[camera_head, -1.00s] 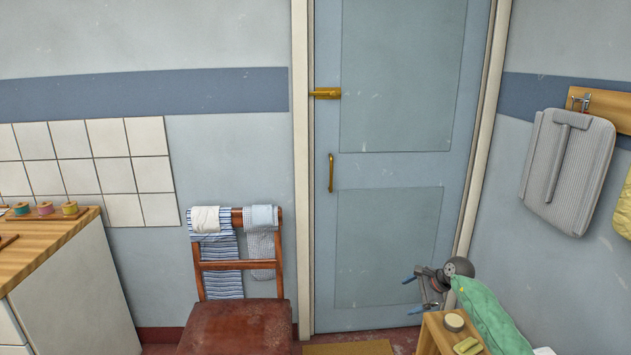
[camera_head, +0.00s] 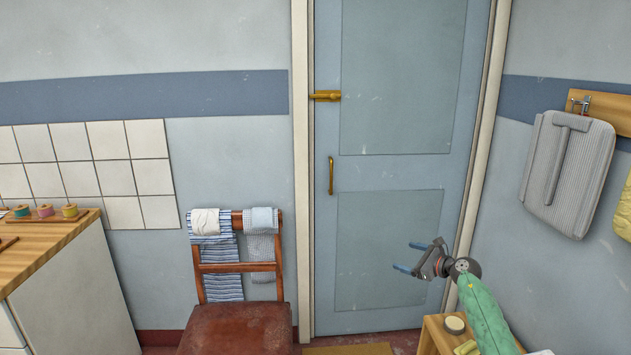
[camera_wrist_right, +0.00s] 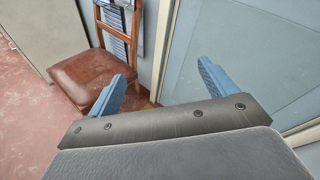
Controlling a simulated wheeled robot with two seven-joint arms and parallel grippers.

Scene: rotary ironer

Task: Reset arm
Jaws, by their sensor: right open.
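My right gripper (camera_head: 410,257) is raised in front of the lower part of the light blue door, at the lower right of the head view. Its blue fingers are apart with nothing between them. My right forearm wears a green sleeve and rises over a small wooden stand. In the right wrist view the two blue fingers (camera_wrist_right: 160,85) are spread wide, with the chair and door beyond them. My left gripper is not in any view.
A wooden chair (camera_head: 237,325) with cloths on its back stands left of the door (camera_head: 390,230). The small wooden stand (camera_head: 432,335) holds a round tin (camera_head: 454,325). A wooden-topped cabinet (camera_head: 75,285) is at left. A grey padded board (camera_head: 567,172) hangs at right.

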